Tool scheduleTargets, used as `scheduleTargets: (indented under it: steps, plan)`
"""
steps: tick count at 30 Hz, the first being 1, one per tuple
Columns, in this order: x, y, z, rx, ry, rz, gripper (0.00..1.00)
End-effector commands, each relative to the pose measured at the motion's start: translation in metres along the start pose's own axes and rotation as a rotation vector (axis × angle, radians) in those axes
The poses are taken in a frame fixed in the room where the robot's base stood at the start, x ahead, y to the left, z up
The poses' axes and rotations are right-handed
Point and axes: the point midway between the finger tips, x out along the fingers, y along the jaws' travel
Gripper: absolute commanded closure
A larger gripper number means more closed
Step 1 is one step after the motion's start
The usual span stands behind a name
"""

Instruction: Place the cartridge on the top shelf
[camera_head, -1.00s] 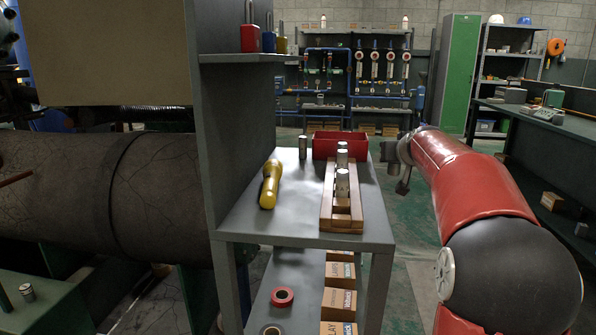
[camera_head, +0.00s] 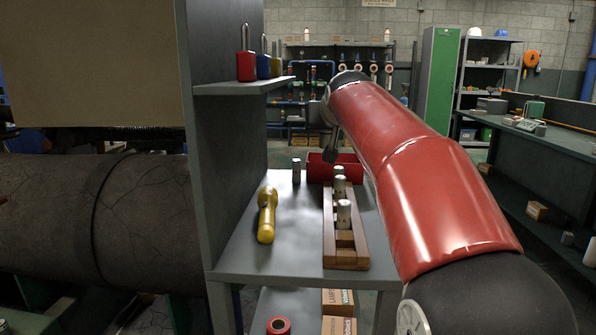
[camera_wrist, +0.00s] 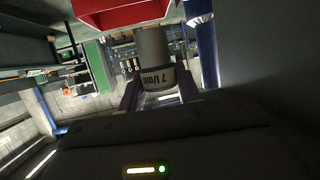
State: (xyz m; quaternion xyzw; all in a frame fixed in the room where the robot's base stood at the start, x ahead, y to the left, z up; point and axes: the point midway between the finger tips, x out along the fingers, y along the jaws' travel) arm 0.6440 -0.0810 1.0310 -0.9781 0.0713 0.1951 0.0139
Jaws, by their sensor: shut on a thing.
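In the wrist view my gripper (camera_wrist: 160,92) is shut on a grey cylindrical cartridge (camera_wrist: 153,62) with a dark-lettered pale band. One finger is on each side of it. In the head view my red arm reaches to the back of the bench, and I cannot make out the held cartridge there. The upper shelf (camera_head: 212,89) is a grey ledge on the left of the unit, left of my arm's end.
The bench top (camera_head: 245,257) holds a yellow flashlight (camera_head: 267,215), a wooden rack (camera_head: 346,257) with silver cartridges (camera_head: 344,214), a lone cartridge (camera_head: 296,170) and a red bin (camera_head: 318,171). A tall grey panel (camera_head: 228,150) borders the shelf and bench at left.

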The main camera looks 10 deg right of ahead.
Motion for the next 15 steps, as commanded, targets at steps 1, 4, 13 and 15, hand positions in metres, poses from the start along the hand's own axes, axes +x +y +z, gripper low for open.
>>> scheduleTargets:
  steps: [1, 4, 13, 15]
  plan:
    - [0.002, -0.015, -0.002, -0.005, 0.001, -0.005, 0.95]
    - [0.005, -0.036, -0.003, -0.004, 0.002, -0.005, 0.95]
    - [0.021, -0.060, 0.027, 0.000, -0.002, 0.002, 0.95]
    - [0.027, -0.060, 0.039, 0.000, -0.001, 0.002, 0.95]
